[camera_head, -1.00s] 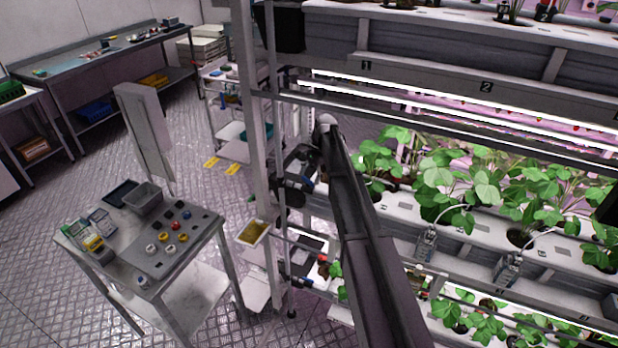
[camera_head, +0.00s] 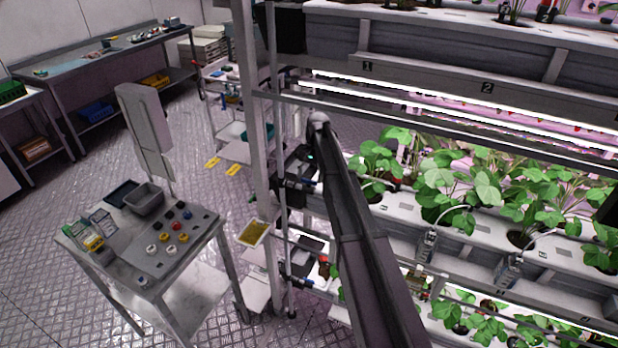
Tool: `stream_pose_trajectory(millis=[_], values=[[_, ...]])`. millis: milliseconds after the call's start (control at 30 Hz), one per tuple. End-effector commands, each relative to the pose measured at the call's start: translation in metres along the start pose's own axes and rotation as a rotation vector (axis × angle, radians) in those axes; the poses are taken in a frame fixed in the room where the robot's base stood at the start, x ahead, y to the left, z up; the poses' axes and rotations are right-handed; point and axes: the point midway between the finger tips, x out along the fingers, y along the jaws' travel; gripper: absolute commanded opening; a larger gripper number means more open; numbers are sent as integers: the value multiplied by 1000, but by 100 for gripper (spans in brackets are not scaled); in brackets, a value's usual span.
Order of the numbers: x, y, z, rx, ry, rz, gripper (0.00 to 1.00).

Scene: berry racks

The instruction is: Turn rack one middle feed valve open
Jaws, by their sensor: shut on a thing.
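The rack one middle feed valve is mostly hidden at the rack's left end; a dark pipe fitting with a blue end (camera_head: 308,187) shows there at middle-tier height, beside the upright post. My gripper (camera_head: 290,178) is a small dark shape at this fitting, partly behind the post and my arm. It is shut on the valve, but its fingertips and the handle's angle are too small and dark to make out. My dark arm reaches up from the lower right to the white-capped joint above the gripper.
The rack post (camera_head: 257,130) stands just left of my gripper. A similar lower fitting (camera_head: 297,282) sits below. Leafy plants (camera_head: 450,185) fill the tier to the right. A small metal table (camera_head: 190,262) with coloured caps stands at left. Open floor lies between.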

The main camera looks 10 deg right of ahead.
Motion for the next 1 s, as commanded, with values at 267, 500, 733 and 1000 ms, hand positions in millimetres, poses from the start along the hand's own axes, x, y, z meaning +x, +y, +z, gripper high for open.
stream_pose_trajectory(millis=[267, 500, 733, 1000], values=[[-1, -2, -2, -2, 3, -4, 100], [0, -1, -1, -1, 1, -2, 100], [0, 0, 0, 17, 0, -9, 100], [0, 1, 0, 114, 0, -50, 100]])
